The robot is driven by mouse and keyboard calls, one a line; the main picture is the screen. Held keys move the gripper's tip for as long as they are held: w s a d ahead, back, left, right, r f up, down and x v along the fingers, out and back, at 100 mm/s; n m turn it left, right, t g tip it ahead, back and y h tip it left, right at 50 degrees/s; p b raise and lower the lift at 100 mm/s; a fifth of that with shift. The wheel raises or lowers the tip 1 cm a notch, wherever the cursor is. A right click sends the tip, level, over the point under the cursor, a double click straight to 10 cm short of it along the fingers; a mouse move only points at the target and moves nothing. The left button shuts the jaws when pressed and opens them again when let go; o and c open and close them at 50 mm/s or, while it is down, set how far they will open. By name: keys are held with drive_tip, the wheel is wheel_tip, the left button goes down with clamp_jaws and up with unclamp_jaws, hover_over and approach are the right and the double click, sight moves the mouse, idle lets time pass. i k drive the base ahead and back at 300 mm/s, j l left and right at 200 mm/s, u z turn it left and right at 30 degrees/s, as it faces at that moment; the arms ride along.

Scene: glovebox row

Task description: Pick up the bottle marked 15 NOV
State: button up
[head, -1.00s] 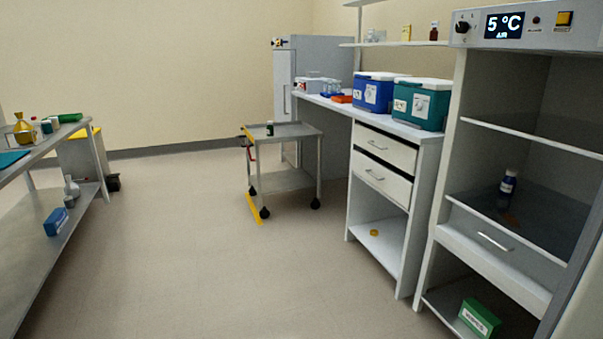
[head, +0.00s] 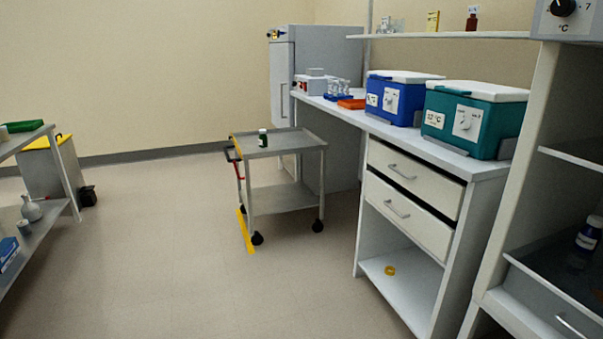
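A small dark green bottle with a white label (head: 263,138) stands upright on the top of a grey wheeled cart (head: 300,142) in the head view. A blue bottle with a white label (head: 587,236) stands on a dark shelf in the cabinet at the right edge. A small brown bottle (head: 472,19) stands on the wall shelf at the top. The labels are too small to read, so I cannot tell which bottle is marked 15 NOV. My gripper is not in view.
The bench (head: 478,168) along the right holds a blue cooler box (head: 396,105) and a teal one (head: 466,124). A metal rack (head: 62,165) stands at the left. A yellow piece (head: 245,231) lies by the cart's wheels. The floor (head: 165,250) in the middle is clear.

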sight(263, 139)
drive_tip(key=i, duration=2.95)
drive_tip(key=i+z, duration=0.15)
drive_tip(key=i, duration=0.45)
drive_tip(key=i+j+z, duration=0.15)
drive_tip(key=i, duration=0.4)
